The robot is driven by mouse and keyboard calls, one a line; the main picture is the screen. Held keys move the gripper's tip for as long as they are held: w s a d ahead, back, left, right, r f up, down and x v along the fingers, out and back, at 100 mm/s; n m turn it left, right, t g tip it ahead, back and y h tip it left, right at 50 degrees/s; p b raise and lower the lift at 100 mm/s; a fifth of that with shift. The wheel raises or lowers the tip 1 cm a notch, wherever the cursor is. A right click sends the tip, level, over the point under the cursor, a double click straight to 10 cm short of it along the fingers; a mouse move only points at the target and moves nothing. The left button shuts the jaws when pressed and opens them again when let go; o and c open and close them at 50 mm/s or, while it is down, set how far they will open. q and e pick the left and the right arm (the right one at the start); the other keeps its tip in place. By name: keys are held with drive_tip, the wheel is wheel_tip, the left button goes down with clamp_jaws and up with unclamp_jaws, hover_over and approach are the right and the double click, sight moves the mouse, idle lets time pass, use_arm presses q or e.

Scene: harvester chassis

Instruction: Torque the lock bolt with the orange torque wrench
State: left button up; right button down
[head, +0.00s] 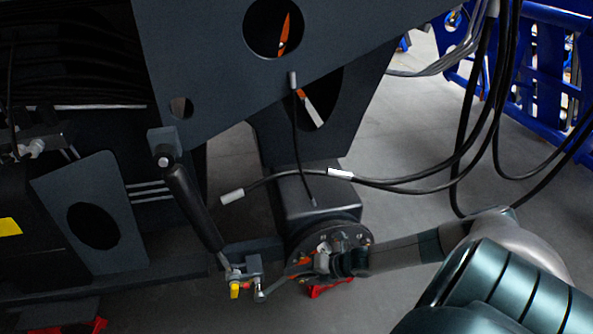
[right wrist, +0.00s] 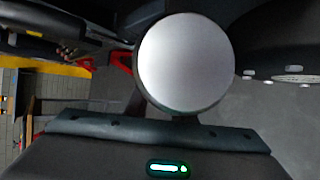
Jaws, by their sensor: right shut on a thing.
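My right gripper (head: 318,263) comes in from the right and is shut on the torque wrench (head: 275,286). Orange shows on the wrench close to the fingers. Its silver head (head: 260,296) points to the lower left, beside a small grey bracket (head: 253,265) under the black cylinder. In the right wrist view a large round silver end (right wrist: 184,64) fills the space in front of the gripper and hides the fingertips. I cannot make out the lock bolt clearly, nor whether the wrench head touches it. My left gripper is not in view.
The dark chassis (head: 230,50) fills the left and top. A round flange (head: 345,240) is behind my gripper. Loose black cables (head: 400,188) hang above my arm.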

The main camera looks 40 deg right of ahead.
drive_tip(key=shift+r, duration=0.1)
drive_tip(key=s+a+p, duration=0.4)
drive_tip(key=s+p, duration=0.2)
drive_tip(key=p, duration=0.1)
drive_tip(key=shift+s, duration=0.35)
drive_tip(key=shift+a, duration=0.1)
idle(1.1)
